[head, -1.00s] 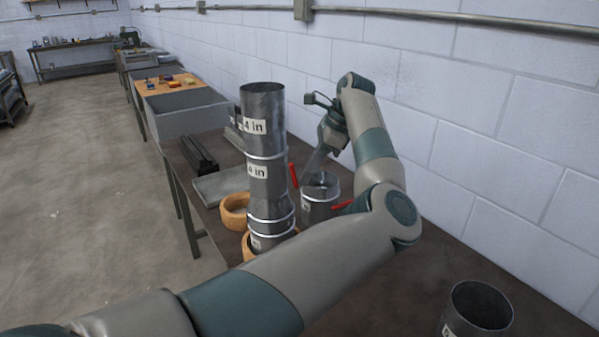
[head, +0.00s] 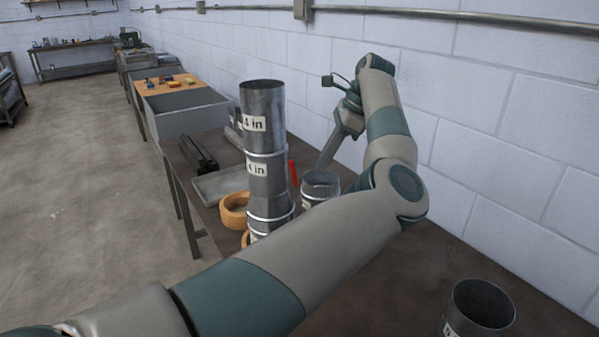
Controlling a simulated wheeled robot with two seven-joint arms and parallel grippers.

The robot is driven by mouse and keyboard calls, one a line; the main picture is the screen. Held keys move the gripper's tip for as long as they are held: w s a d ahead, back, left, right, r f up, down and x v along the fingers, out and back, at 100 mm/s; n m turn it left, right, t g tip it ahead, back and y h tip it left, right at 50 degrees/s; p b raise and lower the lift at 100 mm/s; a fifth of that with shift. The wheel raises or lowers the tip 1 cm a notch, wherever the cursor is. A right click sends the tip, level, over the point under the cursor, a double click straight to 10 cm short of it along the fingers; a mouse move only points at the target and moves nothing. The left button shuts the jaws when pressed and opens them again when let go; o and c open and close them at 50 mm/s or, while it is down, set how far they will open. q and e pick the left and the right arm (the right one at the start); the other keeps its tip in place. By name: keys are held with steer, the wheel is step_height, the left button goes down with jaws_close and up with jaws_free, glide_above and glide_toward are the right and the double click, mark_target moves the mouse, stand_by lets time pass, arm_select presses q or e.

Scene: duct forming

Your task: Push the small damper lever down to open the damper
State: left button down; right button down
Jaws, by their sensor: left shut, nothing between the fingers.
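A short metal duct piece (head: 320,187) stands on the table just right of the tall duct stack (head: 265,160). A red, upright, lever-like strip (head: 293,173) shows between the two; I cannot tell which duct it is fixed to. No other red part shows now, and my left forearm covers the area right of the short duct. My left gripper (head: 323,166) is shut and empty, pointing down, its tips just above or behind the short duct's rim. I cannot tell whether it touches anything. My right gripper is out of view.
Wooden rings (head: 234,212) lie by the stack's base. An open metal duct (head: 478,312) stands at the front right. A grey bin (head: 185,115) and dark bars (head: 198,155) lie farther back. The white wall (head: 480,110) is close on the right.

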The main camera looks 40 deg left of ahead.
arm_select(q)
steer(key=p+v, duration=0.3)
steer(key=v, duration=1.1)
steer(key=shift+r+p, duration=0.3)
steer(key=shift+p, duration=0.05)
steer(key=shift+f, duration=0.1)
